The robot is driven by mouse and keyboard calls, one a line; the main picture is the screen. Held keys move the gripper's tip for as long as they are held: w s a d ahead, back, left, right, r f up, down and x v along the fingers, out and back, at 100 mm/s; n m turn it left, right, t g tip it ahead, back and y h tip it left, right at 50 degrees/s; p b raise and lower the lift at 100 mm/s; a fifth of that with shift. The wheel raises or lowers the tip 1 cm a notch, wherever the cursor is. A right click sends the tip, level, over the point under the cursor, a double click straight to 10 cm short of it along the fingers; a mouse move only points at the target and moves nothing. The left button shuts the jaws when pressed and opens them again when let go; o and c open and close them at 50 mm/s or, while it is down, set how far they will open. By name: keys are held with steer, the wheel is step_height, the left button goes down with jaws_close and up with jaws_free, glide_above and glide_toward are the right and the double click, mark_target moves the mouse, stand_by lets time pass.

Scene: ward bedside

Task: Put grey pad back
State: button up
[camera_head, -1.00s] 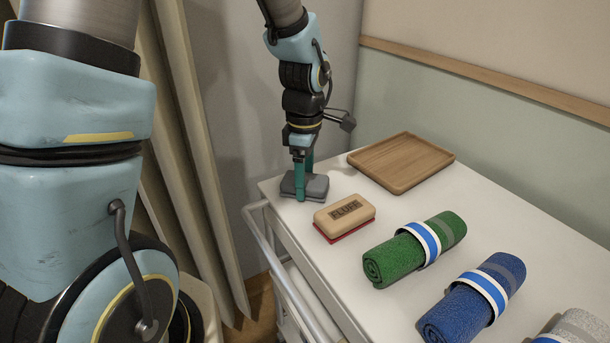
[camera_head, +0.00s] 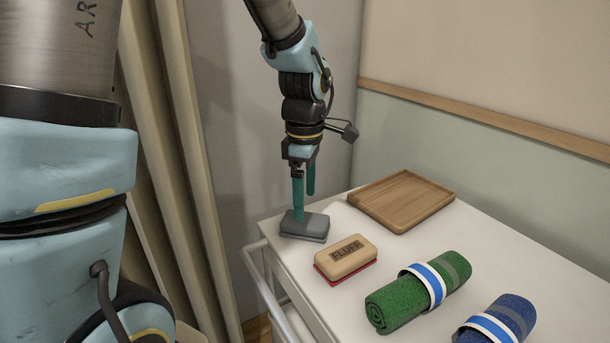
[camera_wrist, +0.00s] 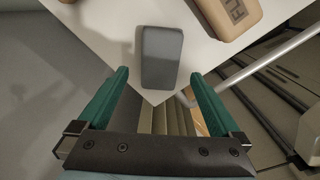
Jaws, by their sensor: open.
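The grey pad (camera_head: 304,227) lies flat on the white cart top near its left corner. In the wrist view the pad (camera_wrist: 161,58) shows as a dark grey block ahead of the fingertips, near the corner of the top. My gripper (camera_head: 305,205) is at the pad, its green fingers pointing down. In the wrist view my gripper (camera_wrist: 160,75) has its fingers spread wide with nothing between them, and the pad's near end lies close to the gap. In the head view one fingertip overlaps the pad, and I cannot tell whether it touches.
A tan FLUFF brush (camera_head: 346,257) with a red underside lies right beside the pad. A wooden tray (camera_head: 437,201) is behind it. A green rolled towel (camera_head: 400,303) and a blue one (camera_head: 508,318) lie to the right. A rail (camera_head: 268,290) runs along the cart's left side.

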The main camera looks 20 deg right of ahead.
step_height(320, 180, up, 6)
steer(key=shift+r, duration=0.2)
steer(key=a+f+m, duration=0.2)
steer(key=a+m, duration=0.2)
steer(key=a, duration=0.4)
steer(key=a+f+m+t, duration=0.1)
steer(key=a+f+m, duration=0.2)
steer(key=a, duration=0.6)
steer(key=w+a+f+m, duration=0.1)
steer(key=a+f+m, duration=0.1)
steer(key=a+m, duration=0.3)
steer(key=a, duration=0.3)
steer(key=shift+a+f+t, duration=0.2)
steer(key=shift+f+t, duration=0.1)
steer(key=shift+w, duration=0.15)
